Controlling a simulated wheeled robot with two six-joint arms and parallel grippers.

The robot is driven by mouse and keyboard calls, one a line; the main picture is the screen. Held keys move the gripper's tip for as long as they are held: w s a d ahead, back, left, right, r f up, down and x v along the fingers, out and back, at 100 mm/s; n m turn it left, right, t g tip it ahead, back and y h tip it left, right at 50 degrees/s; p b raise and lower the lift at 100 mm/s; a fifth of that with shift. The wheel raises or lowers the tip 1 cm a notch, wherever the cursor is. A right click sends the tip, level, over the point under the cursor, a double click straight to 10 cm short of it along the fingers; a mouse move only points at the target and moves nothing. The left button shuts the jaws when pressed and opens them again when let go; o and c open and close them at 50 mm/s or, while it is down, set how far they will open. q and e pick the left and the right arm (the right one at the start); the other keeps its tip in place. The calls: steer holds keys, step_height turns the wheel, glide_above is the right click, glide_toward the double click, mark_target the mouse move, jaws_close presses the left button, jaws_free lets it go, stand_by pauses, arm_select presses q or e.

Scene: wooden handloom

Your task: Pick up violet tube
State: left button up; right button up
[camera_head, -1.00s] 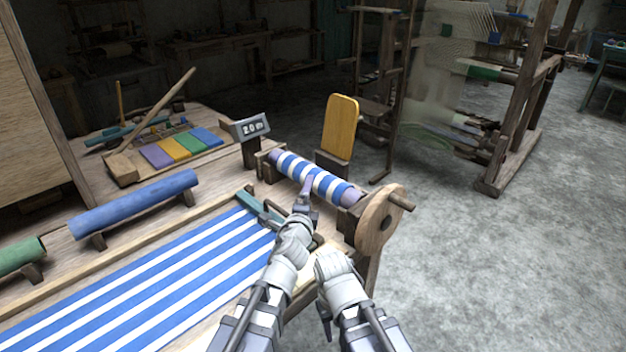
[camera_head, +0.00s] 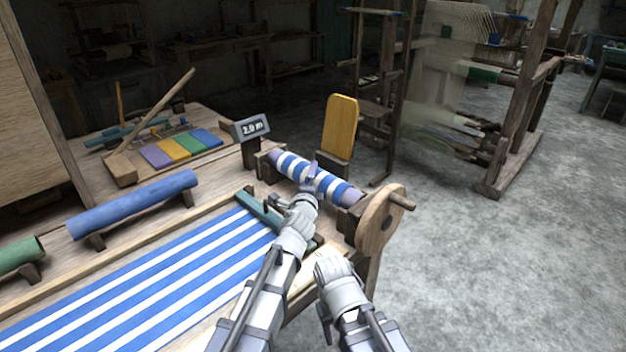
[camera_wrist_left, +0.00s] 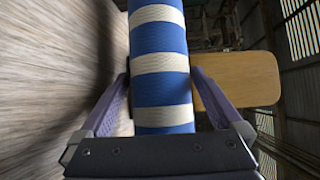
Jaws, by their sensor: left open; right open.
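The violet tube (camera_head: 353,196) lies in a wooden stand at the table's right end. Blue and white striped cloth is wound around it, so only its violet ends show in the head view. My left gripper (camera_head: 309,178) is at the middle of this roll. In the left wrist view its two violet fingers (camera_wrist_left: 160,78) are apart, one on each side of the striped roll (camera_wrist_left: 160,40). I cannot tell whether they touch it. My right gripper (camera_head: 334,262) is low, in front of the table's right end; its fingers are hard to make out.
A wooden wheel with a handle (camera_head: 378,222) stands at the roll's right end. A yellow board (camera_head: 340,127) rises behind it, and a sign reading 2.0 m (camera_head: 251,127) stands at its left. A blue roll (camera_head: 135,203) and striped cloth (camera_head: 150,290) lie left. Open floor is right.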

arm_select(q)
steer(key=shift+c, duration=0.2)
jaws_close()
stand_by(0.5)
steer(key=shift+r, duration=0.15)
step_height(320, 180, up, 10)
steer(key=p, duration=1)
